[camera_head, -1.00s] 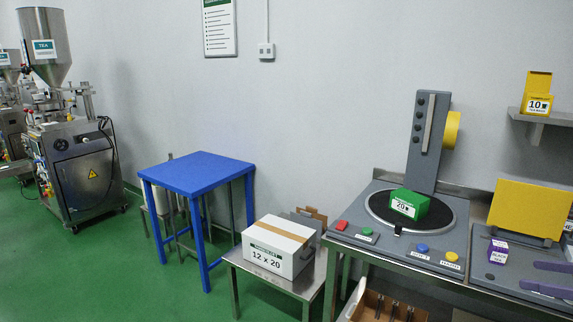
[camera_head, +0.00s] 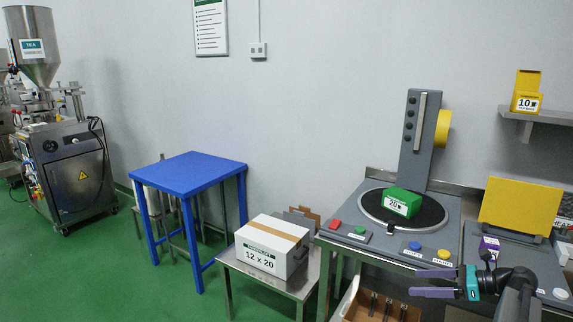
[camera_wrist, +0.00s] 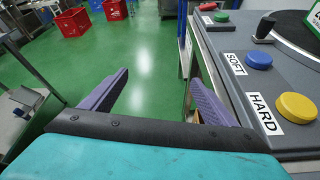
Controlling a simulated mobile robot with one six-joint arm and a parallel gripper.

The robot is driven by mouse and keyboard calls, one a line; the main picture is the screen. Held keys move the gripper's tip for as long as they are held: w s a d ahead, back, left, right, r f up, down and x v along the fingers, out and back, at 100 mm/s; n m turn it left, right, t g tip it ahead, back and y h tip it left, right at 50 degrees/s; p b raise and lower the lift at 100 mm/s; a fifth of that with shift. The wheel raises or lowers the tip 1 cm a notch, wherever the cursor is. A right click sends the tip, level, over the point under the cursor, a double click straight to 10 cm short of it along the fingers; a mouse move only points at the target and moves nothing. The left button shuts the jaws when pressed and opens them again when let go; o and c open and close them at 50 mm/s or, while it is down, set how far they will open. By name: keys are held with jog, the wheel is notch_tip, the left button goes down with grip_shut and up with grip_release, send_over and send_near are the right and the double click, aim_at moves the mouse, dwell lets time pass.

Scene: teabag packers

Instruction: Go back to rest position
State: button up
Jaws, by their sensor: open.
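My gripper (camera_head: 432,281) shows at the lower right of the head view, in front of the right part of the bench. Its two purple fingers are apart, with nothing between them. In the wrist view my gripper (camera_wrist: 160,92) also shows open and empty, with green floor beyond the fingers. The right finger is close to the edge of the grey machine panel in that view; I cannot tell whether they touch.
A green box (camera_head: 402,202) sits on the black turntable (camera_head: 372,207). The yellow HARD button (camera_wrist: 297,107) and blue SOFT button (camera_wrist: 258,60) are near my gripper. A 12 x 20 carton (camera_head: 271,247) and blue table (camera_head: 190,168) stand left, with clear floor (camera_head: 95,265) beyond.

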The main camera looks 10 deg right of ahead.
jog(key=w+a+f+n+g+y, duration=0.15)
jog(key=a+f+g, duration=0.35)
jog(key=a+f, duration=1.3)
jog(key=s+a+f+n+g+h, duration=0.1)
jog(key=s+a+f+n+g, duration=0.1)
jog(key=s+a+f, duration=0.3)
jog(key=s+a+f+n+g, duration=0.1)
jog(key=a+f, duration=0.2)
jog(key=a, duration=0.3)
jog(key=s+a+f+n+g+h, duration=0.1)
jog(key=s+a+f+n+g, duration=0.1)
jog(key=s+a+f, duration=0.3)
jog(key=s+a+f+n+g+h, duration=0.2)
jog(key=s+a+f+n, duration=0.2)
jog(key=s+f, duration=0.3)
jog(key=s+a+f+n+g+h, duration=0.35)
jog(key=s+f, duration=0.25)
jog(key=s, duration=0.2)
jog(key=s+d+f+n+t+h, duration=0.2)
jog(key=s+d+f+n+h, duration=0.2)
jog(key=d+n, duration=0.4)
jog(key=s+n, duration=0.1)
jog(key=n, duration=0.5)
jog(key=shift+d+f+h, duration=0.3)
jog(key=shift+h, duration=0.1)
